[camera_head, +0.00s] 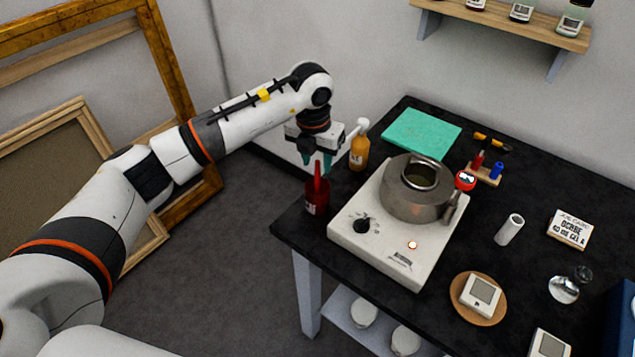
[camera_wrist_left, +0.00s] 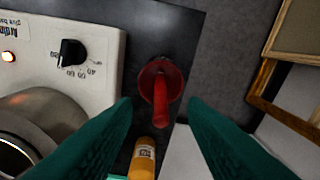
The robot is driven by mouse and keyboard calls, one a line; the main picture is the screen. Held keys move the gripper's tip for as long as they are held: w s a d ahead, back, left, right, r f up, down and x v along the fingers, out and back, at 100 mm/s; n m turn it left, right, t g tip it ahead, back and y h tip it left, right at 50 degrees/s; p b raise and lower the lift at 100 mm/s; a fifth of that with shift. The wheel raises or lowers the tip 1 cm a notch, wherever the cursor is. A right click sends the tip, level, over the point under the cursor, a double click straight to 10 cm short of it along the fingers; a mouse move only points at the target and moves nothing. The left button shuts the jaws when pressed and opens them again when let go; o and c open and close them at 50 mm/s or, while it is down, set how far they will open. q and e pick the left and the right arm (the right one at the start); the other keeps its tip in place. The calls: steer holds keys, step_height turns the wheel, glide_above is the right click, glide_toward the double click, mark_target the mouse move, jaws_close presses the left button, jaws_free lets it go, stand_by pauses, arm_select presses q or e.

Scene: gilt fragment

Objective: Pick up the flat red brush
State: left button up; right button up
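The wrist view shows the pot (camera_wrist_left: 149,84) and the red piece (camera_wrist_left: 161,100); whether this is the flat red brush or a nozzle I cannot tell. My left gripper (camera_head: 316,158) is over it, its teal fingers apart on either side of the red piece's top. In the wrist view the left gripper (camera_wrist_left: 160,108) is open with a gap each side. My right gripper is out of view.
An orange bottle (camera_head: 359,153) stands close behind the pot. A white hotplate (camera_head: 385,240) with a metal vessel (camera_head: 408,203) is to the right. A wooden holder (camera_head: 483,172) carries a red and a blue item. Picture frames lean at left.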

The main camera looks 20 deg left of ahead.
mark_target(318, 172)
arm_select(q)
steer(key=f, duration=0.1)
steer(key=f+p, duration=0.1)
steer(key=f, duration=0.1)
steer(key=shift+w+f+p, duration=0.3)
steer(key=shift+f+p, duration=0.05)
steer(key=shift+p, duration=0.05)
steer(key=shift+w+f, duration=0.1)
steer(key=shift+f, duration=0.55)
jaws_close()
